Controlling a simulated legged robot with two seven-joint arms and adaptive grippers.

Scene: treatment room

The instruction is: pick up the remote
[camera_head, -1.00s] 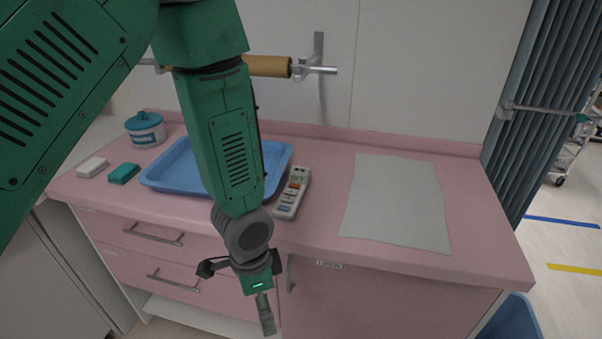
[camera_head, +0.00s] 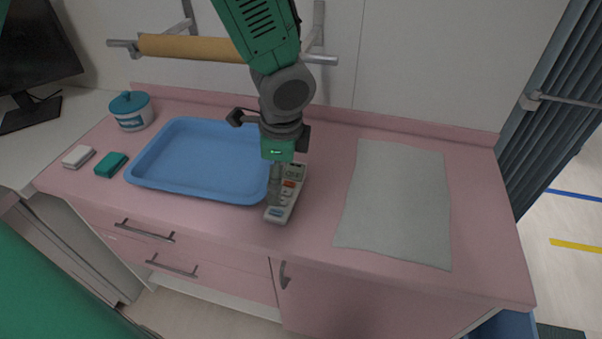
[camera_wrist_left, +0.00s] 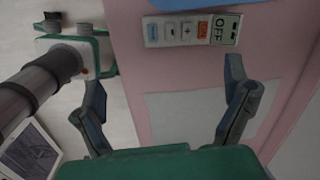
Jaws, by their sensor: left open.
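The remote (camera_head: 287,200) is a pale, long handset with grey, orange and blue buttons. It lies on the pink counter, just right of the blue tray. In the left wrist view the remote (camera_wrist_left: 192,31) lies past the fingertips, with an OFF label at its right end. My left gripper (camera_head: 275,188) points down over the remote in the head view and hides part of it. In the wrist view the left gripper (camera_wrist_left: 163,76) has its fingers wide apart with nothing between them. I cannot tell the exact height above the remote. My right gripper is not in view.
The blue tray (camera_head: 200,160) is empty. A grey-white sheet (camera_head: 398,205) lies flat to the right. A lidded jar (camera_head: 131,112), a white block (camera_head: 78,157) and a teal block (camera_head: 111,165) stand at the left. A rail with a tan roll (camera_head: 190,47) runs along the wall behind.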

